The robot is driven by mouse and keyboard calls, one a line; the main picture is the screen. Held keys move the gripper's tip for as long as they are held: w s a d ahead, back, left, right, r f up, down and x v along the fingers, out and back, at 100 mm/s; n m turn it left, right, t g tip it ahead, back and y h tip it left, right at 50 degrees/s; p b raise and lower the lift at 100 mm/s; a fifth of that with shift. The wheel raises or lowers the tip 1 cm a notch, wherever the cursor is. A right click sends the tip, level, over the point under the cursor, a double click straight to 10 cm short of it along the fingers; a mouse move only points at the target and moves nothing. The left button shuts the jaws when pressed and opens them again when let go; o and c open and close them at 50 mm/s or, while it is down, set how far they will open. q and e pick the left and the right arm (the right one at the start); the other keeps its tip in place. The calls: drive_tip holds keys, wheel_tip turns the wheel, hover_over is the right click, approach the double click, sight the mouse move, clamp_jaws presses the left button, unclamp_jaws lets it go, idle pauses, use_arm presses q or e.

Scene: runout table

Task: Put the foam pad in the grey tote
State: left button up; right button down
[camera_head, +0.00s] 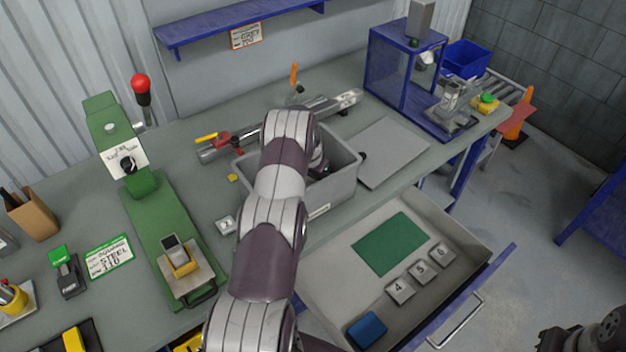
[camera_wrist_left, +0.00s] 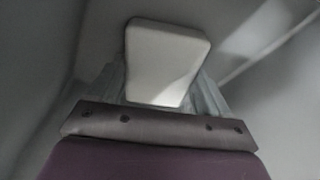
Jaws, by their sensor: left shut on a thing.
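The grey tote (camera_head: 343,190) stands on the workbench, just behind the open drawer. My left arm reaches down into it, and my left gripper (camera_head: 319,165) is inside the tote, mostly hidden by the arm and the walls. In the left wrist view, my left gripper (camera_wrist_left: 160,98) is shut on a pale, rounded block, which looks like the foam pad (camera_wrist_left: 167,60). Grey surfaces like the tote's inner walls (camera_wrist_left: 45,70) surround it. I cannot tell whether the pad touches the tote floor. The pad is not visible in the head view.
An open drawer (camera_head: 335,275) holds a green mat (camera_head: 391,243), numbered blocks (camera_head: 400,290) and a blue block (camera_head: 367,330). A green press (camera_head: 160,235) stands left, a blue frame (camera_head: 402,70) at back right. A flat grey plate (camera_head: 393,150) lies right of the tote.

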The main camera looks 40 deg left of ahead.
use_arm(q)
drive_tip(key=o, duration=0.9)
drive_tip(key=shift+w+f, duration=0.1)
drive_tip(key=shift+o, duration=0.2)
drive_tip(key=shift+r, duration=0.4)
wheel_tip(320, 180, up, 11)
drive_tip(key=s+b, duration=0.2)
drive_tip(key=shift+r, duration=0.2)
